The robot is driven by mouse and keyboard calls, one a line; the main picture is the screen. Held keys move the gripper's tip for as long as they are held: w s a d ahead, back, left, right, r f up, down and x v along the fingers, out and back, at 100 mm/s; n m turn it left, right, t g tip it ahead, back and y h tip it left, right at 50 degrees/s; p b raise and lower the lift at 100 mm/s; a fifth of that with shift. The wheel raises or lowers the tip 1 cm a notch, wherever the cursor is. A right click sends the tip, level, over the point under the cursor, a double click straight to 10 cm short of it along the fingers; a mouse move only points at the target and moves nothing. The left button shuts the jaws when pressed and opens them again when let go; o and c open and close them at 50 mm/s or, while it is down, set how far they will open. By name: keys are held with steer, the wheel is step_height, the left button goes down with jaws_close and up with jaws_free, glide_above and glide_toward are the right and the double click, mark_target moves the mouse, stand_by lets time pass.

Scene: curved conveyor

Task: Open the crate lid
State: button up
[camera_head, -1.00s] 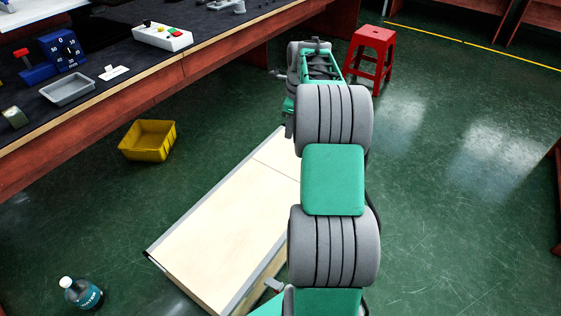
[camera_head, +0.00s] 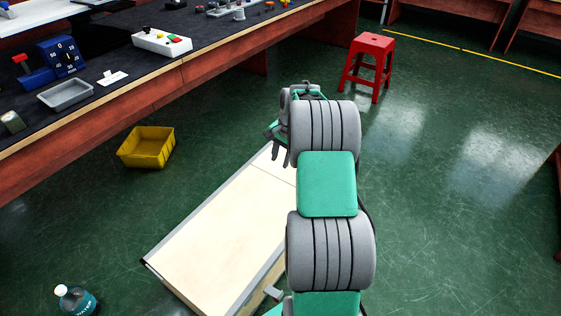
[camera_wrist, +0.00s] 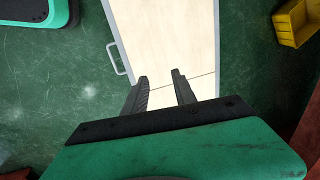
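The crate (camera_head: 215,244) is a long box with a pale wooden top and grey metal edging. It lies on the floor left of my arm in the head view. Its lid (camera_wrist: 165,35) looks shut, with a thin seam across it. A grey metal handle (camera_wrist: 117,58) sticks out from the left edge in the wrist view. My gripper (camera_wrist: 159,75) is open and empty above the pale top, its fingers spread around the seam's line of sight. In the head view my gripper (camera_head: 277,150) hangs over the crate's far end. My arm hides the crate's right side there.
A yellow bin (camera_head: 147,147) stands on the floor left of the crate. A water bottle (camera_head: 75,299) is at the lower left. A long workbench (camera_head: 130,92) runs along the upper left. A red stool (camera_head: 370,60) stands beyond my arm. The green floor at right is clear.

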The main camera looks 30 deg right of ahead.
steer(key=shift+w+f, duration=0.1)
steer(key=shift+f, duration=0.15)
steer(key=shift+c, duration=0.4)
jaws_close()
stand_by(0.5)
stand_by(0.4)
steer(key=shift+o, duration=0.4)
jaws_free()
step_height(320, 180, up, 8)
steer(key=s+p, duration=0.1)
steer(key=p, duration=0.1)
steer(key=shift+s+d+f, duration=0.15)
steer(key=shift+s+d, duration=0.1)
steer(key=shift+c, duration=0.3)
